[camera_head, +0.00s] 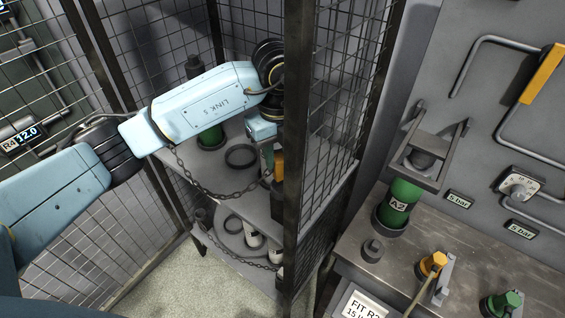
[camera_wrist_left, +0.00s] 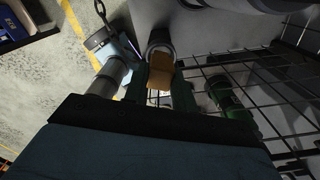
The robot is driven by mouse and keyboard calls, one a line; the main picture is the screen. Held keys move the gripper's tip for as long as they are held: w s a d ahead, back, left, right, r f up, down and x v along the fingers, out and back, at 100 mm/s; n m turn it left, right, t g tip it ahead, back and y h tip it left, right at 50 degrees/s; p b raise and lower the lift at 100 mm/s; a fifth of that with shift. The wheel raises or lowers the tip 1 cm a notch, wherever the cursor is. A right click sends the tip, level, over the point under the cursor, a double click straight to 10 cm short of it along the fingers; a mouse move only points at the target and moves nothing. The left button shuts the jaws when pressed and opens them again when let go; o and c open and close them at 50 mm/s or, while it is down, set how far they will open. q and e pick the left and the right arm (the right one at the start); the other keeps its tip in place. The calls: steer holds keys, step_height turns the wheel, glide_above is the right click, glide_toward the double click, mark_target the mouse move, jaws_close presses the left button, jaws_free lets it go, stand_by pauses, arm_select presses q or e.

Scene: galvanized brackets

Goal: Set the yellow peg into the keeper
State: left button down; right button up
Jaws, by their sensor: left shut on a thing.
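My left gripper (camera_head: 270,150) is inside the wire cage, partly hidden behind the dark corner post. It is shut on a yellow block-like piece, which I take as the yellow peg (camera_head: 278,166). In the left wrist view the yellow peg (camera_wrist_left: 160,72) sits between the green fingers of the left gripper (camera_wrist_left: 161,84). A chain (camera_head: 218,193) sags across the cage front and runs up close to the gripper; its joint with the peg is too small to see. I cannot pick out the keeper for certain; the post may hide it. My right gripper is not in view.
The cage post (camera_head: 298,130) and mesh (camera_head: 338,90) stand close to my left wrist. Grey shelves hold a black ring (camera_head: 241,156) and a green cylinder (camera_head: 211,137). A lower chain (camera_head: 235,257) hangs below. A bench (camera_head: 480,262) carries a green A2 cylinder (camera_head: 397,205).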

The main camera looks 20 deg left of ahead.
mark_target(282, 172)
arm_select(q)
steer(key=shift+s+d, duration=0.2)
steer(key=shift+d, duration=0.35)
step_height(282, 172, down, 4)
steer(key=shift+r+p, duration=0.2)
steer(key=shift+p, duration=0.1)
steer(key=shift+f, duration=0.35)
steer(key=c, duration=1.1)
jaws_free()
steer(key=shift+c, duration=0.2)
steer(key=shift+r, duration=0.1)
